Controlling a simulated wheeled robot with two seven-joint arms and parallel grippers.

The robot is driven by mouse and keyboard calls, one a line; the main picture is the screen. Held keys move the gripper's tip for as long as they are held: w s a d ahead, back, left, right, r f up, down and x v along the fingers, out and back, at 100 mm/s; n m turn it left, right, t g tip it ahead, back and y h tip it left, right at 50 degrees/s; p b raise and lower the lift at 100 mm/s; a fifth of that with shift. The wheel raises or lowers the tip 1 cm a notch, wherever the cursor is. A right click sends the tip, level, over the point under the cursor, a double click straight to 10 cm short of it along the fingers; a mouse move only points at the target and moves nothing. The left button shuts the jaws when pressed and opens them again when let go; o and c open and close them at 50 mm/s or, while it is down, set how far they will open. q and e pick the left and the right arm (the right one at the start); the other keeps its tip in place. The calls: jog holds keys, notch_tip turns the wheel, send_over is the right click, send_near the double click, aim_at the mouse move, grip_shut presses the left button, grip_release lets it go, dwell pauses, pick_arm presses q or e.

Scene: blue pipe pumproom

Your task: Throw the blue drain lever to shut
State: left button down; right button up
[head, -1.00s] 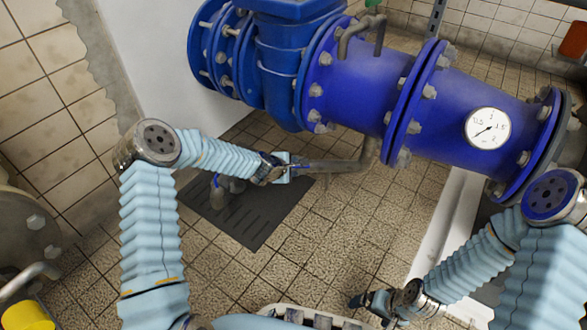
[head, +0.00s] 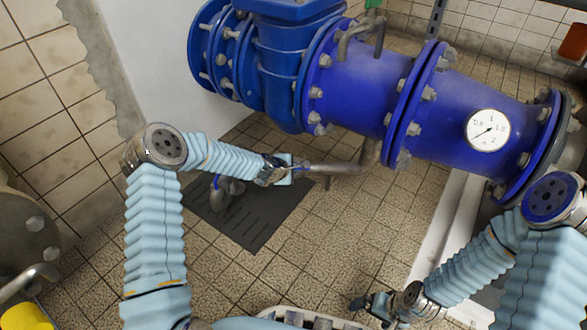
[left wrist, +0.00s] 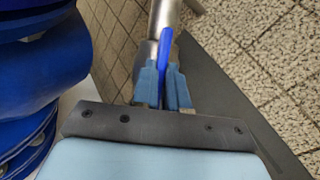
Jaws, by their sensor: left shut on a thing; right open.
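The blue drain lever (left wrist: 166,48) shows in the left wrist view as a narrow blue handle between the two fingers of my left gripper (left wrist: 164,85). The fingers are shut on it. In the head view my left gripper (head: 288,172) is at the drain pipe (head: 330,169), above the dark floor grate, and it hides most of the lever. Only a bit of blue shows beside the fingers. My right gripper (head: 365,302) is low at the bottom of the head view, open and away from the drain pipe.
A large blue pipe (head: 350,75) with bolted flanges and a round gauge (head: 488,130) runs above the drain pipe. A dark grate (head: 255,225) lies on the tiled floor below. A white wall (head: 135,60) stands behind on the left. The floor in the middle is clear.

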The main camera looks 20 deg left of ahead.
pick_arm(q)
jog(key=shift+s+a+f+m+g+y+p, duration=0.1)
jog(key=shift+m+g+y+p, duration=0.7)
jog(key=shift+m, duration=1.9)
jog(key=shift+s+a+f+m+g+y+p, duration=0.1)
jog(key=shift+m+g+y+p, duration=0.7)
jog(key=shift+m, duration=1.9)
jog(key=shift+s+m+g+y+p, duration=0.1)
jog(key=shift+m+g+y+p, duration=0.3)
jog(key=shift+m+g+p, duration=1.5)
jog(key=shift+m+t+b, duration=0.8)
jog(key=shift+m+t, duration=0.1)
jog(key=c, duration=1.2)
grip_release()
jog(key=shift+o, duration=0.2)
